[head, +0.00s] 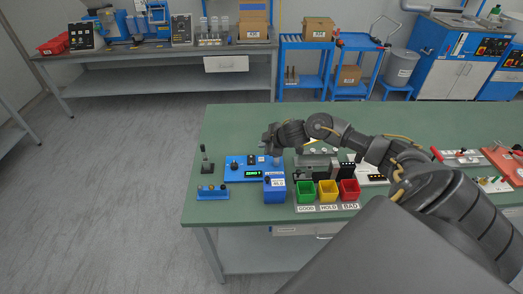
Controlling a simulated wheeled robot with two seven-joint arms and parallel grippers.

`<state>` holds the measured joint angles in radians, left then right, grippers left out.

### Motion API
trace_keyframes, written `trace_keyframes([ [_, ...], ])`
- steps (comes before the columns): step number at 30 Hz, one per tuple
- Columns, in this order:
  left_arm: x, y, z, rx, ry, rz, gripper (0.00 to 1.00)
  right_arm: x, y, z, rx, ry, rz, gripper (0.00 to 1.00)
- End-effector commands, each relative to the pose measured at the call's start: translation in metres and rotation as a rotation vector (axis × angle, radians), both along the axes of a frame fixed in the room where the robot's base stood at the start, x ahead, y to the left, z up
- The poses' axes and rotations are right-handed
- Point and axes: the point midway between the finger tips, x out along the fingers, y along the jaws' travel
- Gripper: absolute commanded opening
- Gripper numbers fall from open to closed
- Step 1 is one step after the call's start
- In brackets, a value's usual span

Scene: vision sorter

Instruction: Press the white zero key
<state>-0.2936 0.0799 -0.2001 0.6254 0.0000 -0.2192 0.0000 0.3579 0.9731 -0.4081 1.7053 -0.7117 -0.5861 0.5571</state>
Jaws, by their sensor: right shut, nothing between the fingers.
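A blue instrument (235,174) with a lit green display (253,173) and dark knobs lies on the green table (235,125). A taller blue box (274,194) with a white label stands at its right front. My right gripper (271,149) is shut and empty, over the right end of the instrument and just behind the blue box. The white zero key cannot be made out; the gripper covers part of this area. I cannot tell whether the fingertips touch anything. My left gripper is not in view.
Green (306,195), yellow (328,194) and red bins (349,193) stand right of the blue box. A black upright lever (206,160) and a small blue block with knobs (213,192) stand to the left. The table's back left is clear.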

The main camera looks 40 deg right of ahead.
Motion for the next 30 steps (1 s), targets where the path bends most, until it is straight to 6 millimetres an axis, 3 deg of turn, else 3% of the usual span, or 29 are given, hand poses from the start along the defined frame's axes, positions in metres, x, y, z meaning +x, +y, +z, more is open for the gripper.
trace_keyframes([
  [1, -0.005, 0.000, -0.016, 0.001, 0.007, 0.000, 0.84, 0.000, 0.000, -0.015, -0.001, 0.000, 0.001, 0.00],
  [4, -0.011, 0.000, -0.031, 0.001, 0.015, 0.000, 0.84, 0.000, 0.000, -0.028, 0.000, 0.000, 0.000, 0.00],
  [10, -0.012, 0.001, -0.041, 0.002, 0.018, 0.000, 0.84, 0.000, 0.000, -0.044, 0.001, 0.000, -0.001, 0.00],
  [30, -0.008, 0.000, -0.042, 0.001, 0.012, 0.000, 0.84, 0.000, 0.000, -0.048, 0.000, 0.000, 0.000, 0.00],
])
